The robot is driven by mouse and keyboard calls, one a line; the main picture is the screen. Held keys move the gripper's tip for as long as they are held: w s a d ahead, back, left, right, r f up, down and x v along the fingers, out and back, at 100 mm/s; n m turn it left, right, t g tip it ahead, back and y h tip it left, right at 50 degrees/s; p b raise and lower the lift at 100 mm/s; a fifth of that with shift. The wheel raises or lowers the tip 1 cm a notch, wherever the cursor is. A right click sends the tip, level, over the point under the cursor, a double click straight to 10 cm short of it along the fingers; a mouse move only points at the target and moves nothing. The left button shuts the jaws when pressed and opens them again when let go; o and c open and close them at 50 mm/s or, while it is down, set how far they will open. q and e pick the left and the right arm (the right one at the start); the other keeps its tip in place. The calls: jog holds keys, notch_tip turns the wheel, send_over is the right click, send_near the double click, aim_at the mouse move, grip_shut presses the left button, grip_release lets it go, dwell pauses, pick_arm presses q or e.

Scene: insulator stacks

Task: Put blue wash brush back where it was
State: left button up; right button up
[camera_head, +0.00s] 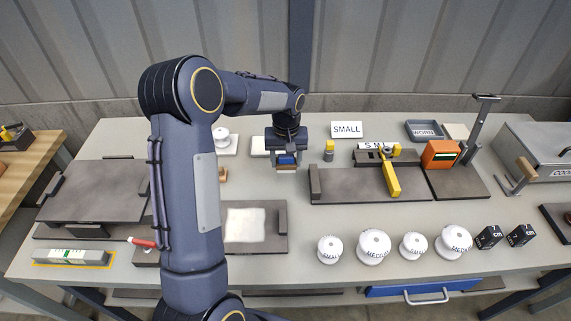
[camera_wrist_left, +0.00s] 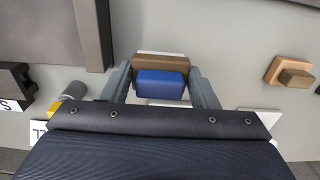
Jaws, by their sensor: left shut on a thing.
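The blue wash brush (camera_head: 286,159) is held at the end of my left gripper (camera_head: 287,163), above the back middle of the table. In the left wrist view the brush shows a blue block (camera_wrist_left: 161,84) against a brown body, with a thin pale strip at its far edge. The two fingers of my left gripper (camera_wrist_left: 160,78) are shut on it from both sides. Whether its underside touches anything is hidden. My right gripper is in neither view.
A white plate (camera_head: 257,146) lies beside the gripper. A small brown wooden block (camera_head: 223,174) stands to its left, and a dark tray with a white cloth (camera_head: 245,225) in front. A yellow-capped grey cylinder (camera_head: 329,151) is to the right. Several white insulators (camera_head: 374,246) line the front.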

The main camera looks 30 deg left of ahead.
aim_at(285, 167)
pick_arm(q)
jog(key=f, duration=0.3)
jog(key=shift+w+a+f+p, duration=0.3)
jog(key=shift+f, duration=0.2)
jog(key=shift+f, duration=0.1)
jog(key=shift+f, duration=0.2)
jog(key=o, duration=1.1)
jog(key=shift+r, duration=0.1)
